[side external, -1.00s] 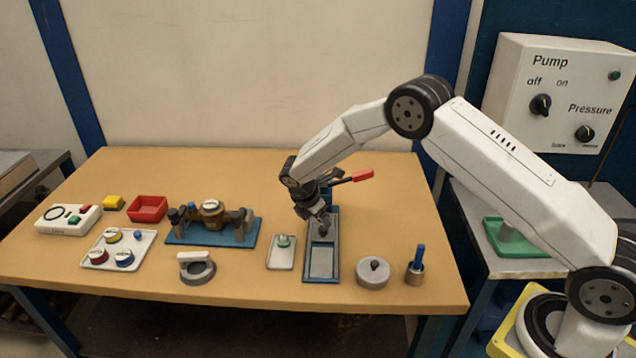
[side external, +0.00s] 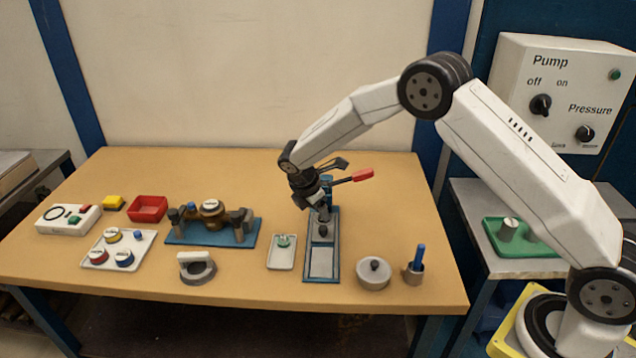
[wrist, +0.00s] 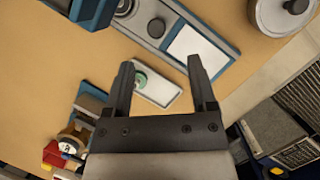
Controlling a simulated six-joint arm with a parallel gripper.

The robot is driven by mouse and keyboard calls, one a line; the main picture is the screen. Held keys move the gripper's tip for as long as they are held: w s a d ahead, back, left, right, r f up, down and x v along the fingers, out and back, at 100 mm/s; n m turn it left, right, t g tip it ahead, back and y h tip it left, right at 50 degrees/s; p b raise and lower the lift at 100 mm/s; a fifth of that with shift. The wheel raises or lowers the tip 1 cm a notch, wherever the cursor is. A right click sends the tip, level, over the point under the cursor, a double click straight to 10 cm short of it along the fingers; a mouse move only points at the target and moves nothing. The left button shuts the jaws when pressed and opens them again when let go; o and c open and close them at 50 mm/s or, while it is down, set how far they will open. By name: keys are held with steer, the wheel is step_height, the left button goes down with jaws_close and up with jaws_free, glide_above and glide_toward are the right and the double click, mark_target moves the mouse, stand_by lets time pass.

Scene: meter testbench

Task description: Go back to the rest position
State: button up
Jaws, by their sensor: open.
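My gripper (side external: 322,208) hangs over the rear part of the blue-edged fixture (side external: 322,278) near the middle right of the bench. In the wrist view my gripper (wrist: 160,68) shows two dark fingers well apart, with nothing held between them. A small round grey part (wrist: 156,27) on the fixture shows beyond the fingertips. A pale tray with a green-based piece (wrist: 140,80) appears between and below the fingers in the picture, lower than them on the bench.
A red-handled lever (side external: 350,178) stands close behind my gripper. A blue-based meter fixture (side external: 212,234) is at the left. The front middle is partly clear.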

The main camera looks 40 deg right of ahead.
steer(key=s+r+m+t+y, duration=0.1)
steer(key=s+r+m, duration=0.3)
steer(key=s+m, duration=0.4)
steer(key=s+r+m+t+y, duration=0.1)
steer(key=s+r+m+y, duration=0.2)
steer(key=s+m, duration=0.6)
steer(key=s+r, duration=0.2)
steer(key=s, duration=0.7)
steer(key=shift+a, duration=0.2)
